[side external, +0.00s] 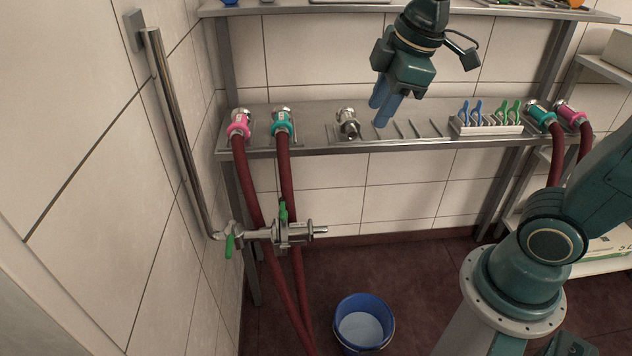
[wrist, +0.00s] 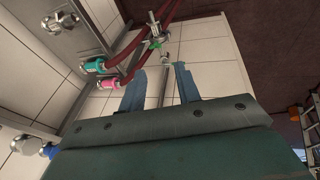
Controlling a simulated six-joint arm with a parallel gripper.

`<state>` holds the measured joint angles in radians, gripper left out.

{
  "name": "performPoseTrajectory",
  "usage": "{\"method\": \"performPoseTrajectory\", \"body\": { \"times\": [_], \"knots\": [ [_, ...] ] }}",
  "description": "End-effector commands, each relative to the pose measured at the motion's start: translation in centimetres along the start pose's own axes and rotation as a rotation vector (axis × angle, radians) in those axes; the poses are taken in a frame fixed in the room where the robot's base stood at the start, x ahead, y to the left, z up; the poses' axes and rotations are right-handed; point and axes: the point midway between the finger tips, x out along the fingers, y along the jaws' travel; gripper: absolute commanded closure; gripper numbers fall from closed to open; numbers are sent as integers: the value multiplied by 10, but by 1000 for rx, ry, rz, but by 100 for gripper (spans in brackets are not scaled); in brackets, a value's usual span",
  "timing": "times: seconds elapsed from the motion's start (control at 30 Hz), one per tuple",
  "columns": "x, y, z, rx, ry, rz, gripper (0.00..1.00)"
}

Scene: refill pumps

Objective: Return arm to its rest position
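My gripper (side external: 378,114) is up in front of the steel shelf in the side external view, its two blue fingers pointing down. In the wrist view the two fingers of my gripper (wrist: 160,68) stand apart with nothing between them, so it is open and empty. It hangs just right of a bare metal coupling (side external: 347,124) on the shelf; whether it is in front of or over the shelf edge is hard to tell. My arm's base is at lower right, and the links joining it to the gripper are partly out of frame.
Red hoses with pink (side external: 239,124) and teal (side external: 282,122) couplings hang from the shelf (side external: 420,148) at left. A pipe valve (side external: 290,232) with green handles juts from the left wall. A blue bucket (side external: 379,346) stands on the floor. A rack of blue and green clips (side external: 487,128) is at right.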

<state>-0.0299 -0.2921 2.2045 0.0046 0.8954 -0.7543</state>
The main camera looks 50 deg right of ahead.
Motion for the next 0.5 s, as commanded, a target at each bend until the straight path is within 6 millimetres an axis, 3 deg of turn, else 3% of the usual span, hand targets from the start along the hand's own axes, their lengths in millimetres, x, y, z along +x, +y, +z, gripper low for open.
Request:
{"method": "performPoseTrajectory", "body": {
  "times": [0.2, 0.5],
  "knots": [
    [-20, -26, 32, 282, 50, 39, 67],
    [-29, -60, 70, 637, 119, 65, 67]
  ]
}}
